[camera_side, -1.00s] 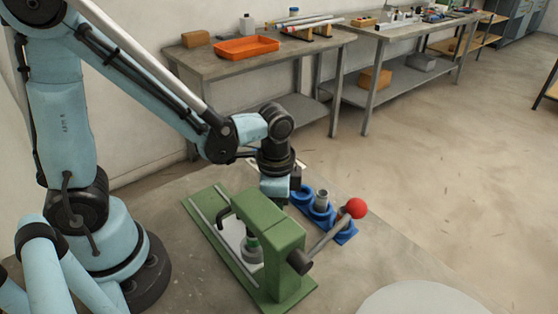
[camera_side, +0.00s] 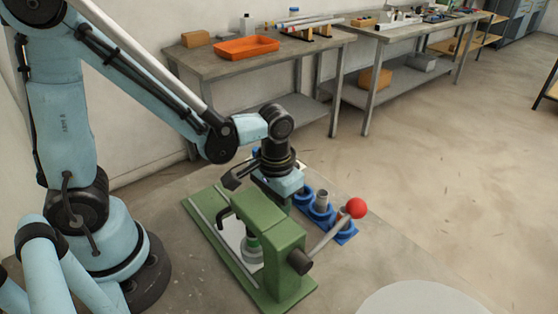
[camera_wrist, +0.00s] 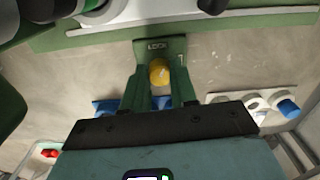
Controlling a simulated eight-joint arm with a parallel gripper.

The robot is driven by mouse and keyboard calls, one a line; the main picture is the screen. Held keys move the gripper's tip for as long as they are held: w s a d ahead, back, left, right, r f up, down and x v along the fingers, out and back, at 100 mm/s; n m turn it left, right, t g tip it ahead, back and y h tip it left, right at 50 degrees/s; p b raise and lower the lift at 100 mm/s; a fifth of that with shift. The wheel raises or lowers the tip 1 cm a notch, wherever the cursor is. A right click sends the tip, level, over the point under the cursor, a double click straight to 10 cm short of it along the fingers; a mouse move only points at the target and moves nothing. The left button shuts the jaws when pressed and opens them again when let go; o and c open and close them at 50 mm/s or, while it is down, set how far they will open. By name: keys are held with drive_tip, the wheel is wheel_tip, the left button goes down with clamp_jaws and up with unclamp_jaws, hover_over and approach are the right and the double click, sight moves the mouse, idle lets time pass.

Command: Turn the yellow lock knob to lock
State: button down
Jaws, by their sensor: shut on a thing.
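The yellow lock knob (camera_wrist: 159,72) shows in the wrist view, round and set on a green plate (camera_wrist: 172,45) lettered LOCK. My gripper (camera_wrist: 159,82) has one finger on each side of the knob and is shut on it. The LOCK lettering lies just beyond the knob, with a small pale mark to its right. In the side view my gripper's body (camera_side: 278,178) is low behind the green jig frame (camera_side: 275,240). The fingertips and the knob are hidden there.
A lever with a red ball (camera_side: 356,208) sticks out from the jig's right side. A bench with an orange tray (camera_side: 246,48) is at the back. The floor at right is clear.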

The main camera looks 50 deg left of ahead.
drive_tip(key=shift+n, duration=0.4)
drive_tip(key=c, duration=0.9)
unclamp_jaws()
wheel_tip(320, 180, up, 12)
drive_tip(key=shift+r, duration=0.1)
idle(0.3)
